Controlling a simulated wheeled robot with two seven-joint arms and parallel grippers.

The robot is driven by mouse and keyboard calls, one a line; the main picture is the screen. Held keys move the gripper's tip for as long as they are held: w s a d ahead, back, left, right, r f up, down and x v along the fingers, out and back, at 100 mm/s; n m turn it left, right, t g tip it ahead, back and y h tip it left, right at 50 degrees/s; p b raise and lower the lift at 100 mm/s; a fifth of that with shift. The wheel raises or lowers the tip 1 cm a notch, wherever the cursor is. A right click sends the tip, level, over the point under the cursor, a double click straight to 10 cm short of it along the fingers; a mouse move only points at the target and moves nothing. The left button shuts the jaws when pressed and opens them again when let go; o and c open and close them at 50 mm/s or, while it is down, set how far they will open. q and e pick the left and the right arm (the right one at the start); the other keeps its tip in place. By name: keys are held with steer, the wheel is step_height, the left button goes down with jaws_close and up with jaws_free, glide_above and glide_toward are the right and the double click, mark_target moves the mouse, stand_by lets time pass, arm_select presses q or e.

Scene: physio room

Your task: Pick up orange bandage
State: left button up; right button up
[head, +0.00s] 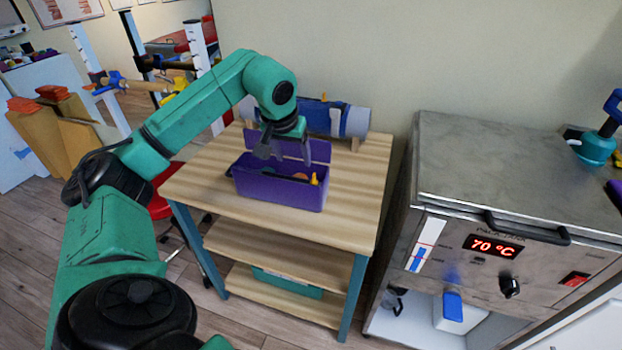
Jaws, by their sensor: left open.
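A purple box (278,193) with its lid raised stands on the wooden table. Inside it I see a small round orange roll (301,176), likely the orange bandage, largely hidden by the box wall. My left gripper (285,160) is open, pointing down over the box, with its fingers apart in front of the raised lid. Nothing shows between its fingers. I cannot tell whether the fingertips are inside the box. My right gripper is not in view.
A metal heater cabinet (500,165) reading 70 °C stands right of the table (340,225). The table's front is clear.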

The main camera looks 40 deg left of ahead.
arm_select(q)
steer(key=f, duration=0.3)
steer(key=shift+a+f, duration=0.3)
steer(key=shift+f, duration=0.05)
steer(key=x, duration=0.8)
steer(key=shift+w+d+f+p, duration=0.15)
steer(key=shift+w+d+p, duration=0.1)
steer(key=shift+w+p, duration=0.1)
steer(key=shift+w+f, duration=0.1)
steer(key=shift+f, duration=0.05)
steer(key=c, duration=1.1)
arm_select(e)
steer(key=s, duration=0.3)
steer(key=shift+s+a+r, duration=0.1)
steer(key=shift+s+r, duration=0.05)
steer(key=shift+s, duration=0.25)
